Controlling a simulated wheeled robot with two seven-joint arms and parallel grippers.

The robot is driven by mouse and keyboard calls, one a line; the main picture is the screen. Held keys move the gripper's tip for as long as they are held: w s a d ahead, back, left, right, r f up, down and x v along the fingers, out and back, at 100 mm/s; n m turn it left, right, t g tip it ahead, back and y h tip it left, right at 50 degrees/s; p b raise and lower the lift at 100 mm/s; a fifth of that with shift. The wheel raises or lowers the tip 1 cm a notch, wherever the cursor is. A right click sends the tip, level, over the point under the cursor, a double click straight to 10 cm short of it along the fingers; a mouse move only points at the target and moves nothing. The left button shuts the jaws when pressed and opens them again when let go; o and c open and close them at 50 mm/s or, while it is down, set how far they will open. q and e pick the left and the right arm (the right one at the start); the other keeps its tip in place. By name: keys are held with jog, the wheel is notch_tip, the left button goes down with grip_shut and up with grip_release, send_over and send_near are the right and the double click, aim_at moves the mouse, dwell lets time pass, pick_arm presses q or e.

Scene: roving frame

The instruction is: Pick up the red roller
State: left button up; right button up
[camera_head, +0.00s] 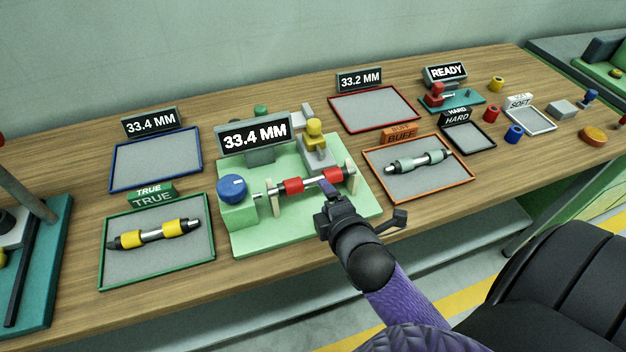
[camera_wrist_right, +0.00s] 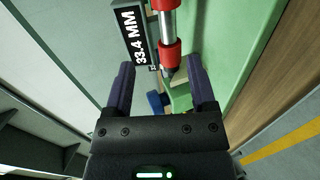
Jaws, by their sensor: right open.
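The red roller (camera_head: 293,186) has a metal shaft with two red bands and rests across two cream supports on the green fixture (camera_head: 280,235). In the head view my right gripper (camera_head: 330,192) is at the roller's front side, near its right half, and partly overlaps it. In the right wrist view the roller (camera_wrist_right: 168,52) lies ahead, between the lines of the open fingers of my right gripper (camera_wrist_right: 160,82). The jaws hold nothing. My left gripper is not in view.
A blue knob (camera_head: 232,187) and a 33.4 MM display (camera_head: 256,133) stand on the fixture. A yellow roller (camera_head: 155,234) lies in the green TRUE tray (camera_head: 115,270). A grey-green roller (camera_head: 416,161) lies in the orange BUFF tray (camera_head: 440,187). The blue tray (camera_head: 155,160) and red tray (camera_head: 375,108) are empty.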

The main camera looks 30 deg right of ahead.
aim_at(314, 184)
jog(key=b+x, duration=0.1)
jog(key=x, duration=0.3)
jog(key=f+b+x, duration=0.1)
jog(key=x, duration=0.2)
jog(key=shift+w+d+f+b, duration=0.1)
jog(key=shift+w+f+b, duration=0.1)
jog(key=shift+b, duration=0.1)
jog(key=shift+w, duration=0.2)
jog(key=shift+s, duration=0.1)
grip_shut()
